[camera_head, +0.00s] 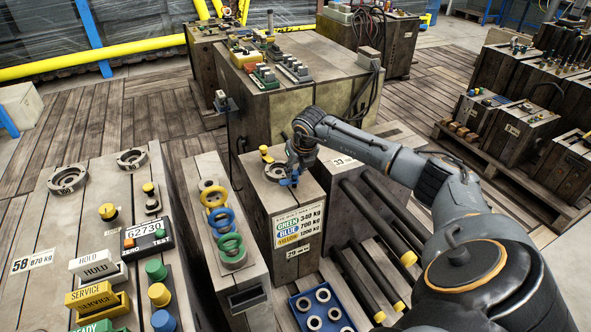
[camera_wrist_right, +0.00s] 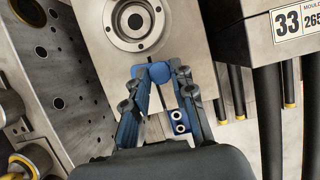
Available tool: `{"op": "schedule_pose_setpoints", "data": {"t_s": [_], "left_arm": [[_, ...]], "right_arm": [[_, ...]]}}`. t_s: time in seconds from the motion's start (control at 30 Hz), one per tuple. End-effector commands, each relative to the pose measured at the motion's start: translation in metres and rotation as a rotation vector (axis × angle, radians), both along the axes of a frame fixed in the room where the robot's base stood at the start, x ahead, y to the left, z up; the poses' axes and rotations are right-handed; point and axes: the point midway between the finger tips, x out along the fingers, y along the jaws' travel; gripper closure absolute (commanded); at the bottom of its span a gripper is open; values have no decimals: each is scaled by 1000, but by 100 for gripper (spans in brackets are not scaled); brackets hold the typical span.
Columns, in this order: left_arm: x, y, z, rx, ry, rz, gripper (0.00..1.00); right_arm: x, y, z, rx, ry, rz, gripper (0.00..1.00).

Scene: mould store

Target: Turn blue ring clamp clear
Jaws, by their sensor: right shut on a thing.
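The blue clamp (camera_head: 289,182) is at the front edge of the top of the mould block marked 29 (camera_head: 258,213). My right gripper (camera_head: 291,172) reaches down over it and hides part of it in the head view. In the right wrist view, the gripper (camera_wrist_right: 158,80) is shut on the rounded blue end of the clamp (camera_wrist_right: 160,72), beside the block's metal locating ring (camera_wrist_right: 137,20). I cannot tell the clamp's exact angle. My left gripper is not in view.
A yellow knob (camera_head: 265,152) stands on the same block. Yellow, blue and green rings (camera_head: 220,221) sit on the block to its left. A blue tray (camera_head: 318,306) of metal rings lies in front. Black yellow-tipped bars (camera_head: 375,230) stick out at right.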

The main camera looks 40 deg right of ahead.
Motion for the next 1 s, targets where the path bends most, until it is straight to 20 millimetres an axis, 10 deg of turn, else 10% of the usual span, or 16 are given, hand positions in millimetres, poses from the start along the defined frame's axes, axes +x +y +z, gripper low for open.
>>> {"op": "schedule_pose_setpoints", "data": {"t_s": [0.87, 0.9, 1.0], "left_arm": [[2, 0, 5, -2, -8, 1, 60], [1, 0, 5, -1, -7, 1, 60], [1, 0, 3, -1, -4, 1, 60]], "right_arm": [[-1, -3, 0, 1, 1, 331, 100], [-1, -3, 0, 1, 1, 331, 71], [-1, -3, 0, 0, 1, 330, 53]]}}
